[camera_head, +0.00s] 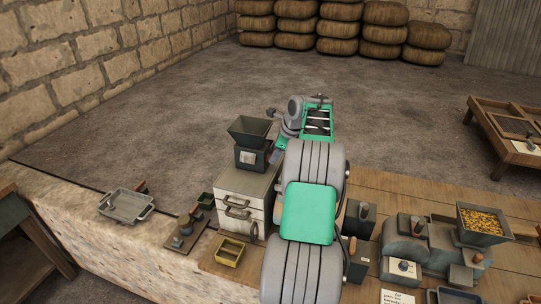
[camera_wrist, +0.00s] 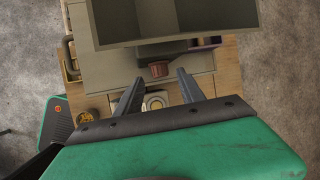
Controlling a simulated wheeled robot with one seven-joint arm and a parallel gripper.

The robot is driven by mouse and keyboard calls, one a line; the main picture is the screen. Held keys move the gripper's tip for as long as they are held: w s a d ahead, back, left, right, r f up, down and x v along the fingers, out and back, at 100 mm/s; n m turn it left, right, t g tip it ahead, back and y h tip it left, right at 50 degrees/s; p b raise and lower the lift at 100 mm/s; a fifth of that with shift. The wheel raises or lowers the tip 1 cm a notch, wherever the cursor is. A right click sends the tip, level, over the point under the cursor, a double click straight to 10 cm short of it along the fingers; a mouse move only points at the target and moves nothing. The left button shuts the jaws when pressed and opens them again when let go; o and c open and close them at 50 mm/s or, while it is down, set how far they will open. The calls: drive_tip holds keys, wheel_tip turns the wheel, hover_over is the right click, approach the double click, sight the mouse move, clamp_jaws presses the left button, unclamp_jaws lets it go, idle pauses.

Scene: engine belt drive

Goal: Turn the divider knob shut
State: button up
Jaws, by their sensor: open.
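A small reddish-brown knob (camera_wrist: 159,70), which looks like the divider knob, sits on a dark block under a grey two-compartment hopper (camera_wrist: 122,22) in the wrist view. My gripper (camera_wrist: 159,76) is open and empty. Its two dark fingers point toward the knob, which appears between the fingertips; I cannot tell how far past them it is. In the head view, the dark hopper (camera_head: 251,130) stands on a pale drawer cabinet (camera_head: 230,190), with my arm just right of it. The knob and the fingertips cannot be made out there.
A metal tray (camera_head: 126,206) lies on the stone ledge at left. A yellow box (camera_head: 229,251) stands in front of the cabinet. Several grey machines and a grain-filled hopper (camera_head: 484,238) stand on the bench at right. Open floor lies behind.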

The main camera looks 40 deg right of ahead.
drive_tip(key=shift+w+d+f, duration=0.2)
drive_tip(key=shift+w+f, duration=0.1)
drive_tip(key=shift+f, duration=0.4)
drive_tip(key=shift+w+f, duration=0.2)
drive_tip(key=shift+f, duration=0.3)
drive_tip(key=shift+a, duration=0.1)
drive_tip(key=shift+c, duration=0.6)
